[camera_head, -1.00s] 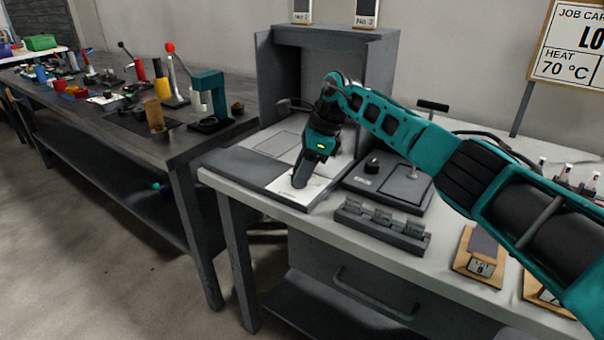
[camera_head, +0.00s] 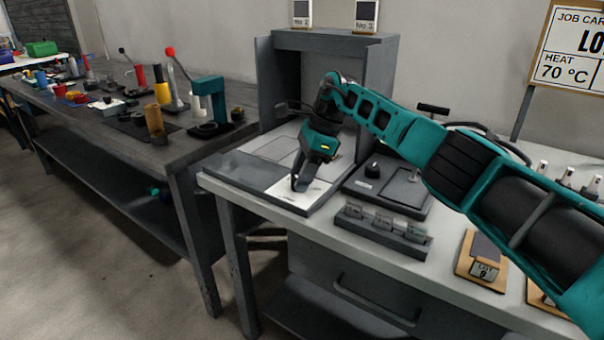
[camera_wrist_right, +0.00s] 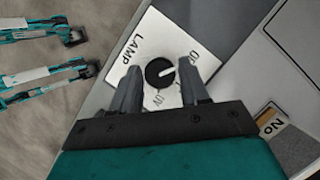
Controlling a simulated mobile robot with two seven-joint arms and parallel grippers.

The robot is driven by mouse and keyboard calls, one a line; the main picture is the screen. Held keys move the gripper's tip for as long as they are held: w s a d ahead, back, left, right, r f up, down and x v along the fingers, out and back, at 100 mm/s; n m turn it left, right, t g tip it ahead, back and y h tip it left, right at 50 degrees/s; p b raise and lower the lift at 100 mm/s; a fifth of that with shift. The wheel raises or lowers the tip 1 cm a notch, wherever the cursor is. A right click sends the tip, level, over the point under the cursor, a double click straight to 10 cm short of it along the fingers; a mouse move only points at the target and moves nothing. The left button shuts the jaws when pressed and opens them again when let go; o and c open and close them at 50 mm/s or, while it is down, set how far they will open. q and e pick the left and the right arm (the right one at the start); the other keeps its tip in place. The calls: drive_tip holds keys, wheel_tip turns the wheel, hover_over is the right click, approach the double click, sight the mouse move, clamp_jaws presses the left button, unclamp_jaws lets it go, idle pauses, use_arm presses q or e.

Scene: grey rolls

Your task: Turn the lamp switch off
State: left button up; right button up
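The lamp switch is a round black knob (camera_wrist_right: 160,72) on a white plate (camera_wrist_right: 142,50) lettered LAMP. A pale mark on the knob points right in the right wrist view, toward the right-hand finger. Two labels beside it are partly hidden by the fingers. In the head view the white plate (camera_head: 312,193) lies at the front of a grey panel. My right gripper (camera_head: 299,183) is just above it, pointing down. In the right wrist view its fingers (camera_wrist_right: 160,85) are apart, one on each side of the knob; contact cannot be told. My left gripper does not show.
A grey box with a dark knob (camera_head: 371,168) and a low grey rack (camera_head: 383,226) stand right of the plate. An open grey cabinet (camera_head: 334,39) stands behind. A dark bench (camera_head: 60,101) with several tools is at left.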

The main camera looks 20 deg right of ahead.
drive_tip(key=o, duration=0.3)
drive_tip(key=p+v, duration=0.2)
drive_tip(key=v, duration=1.1)
drive_tip(key=shift+p, duration=0.3)
drive_tip(key=shift+a, duration=0.1)
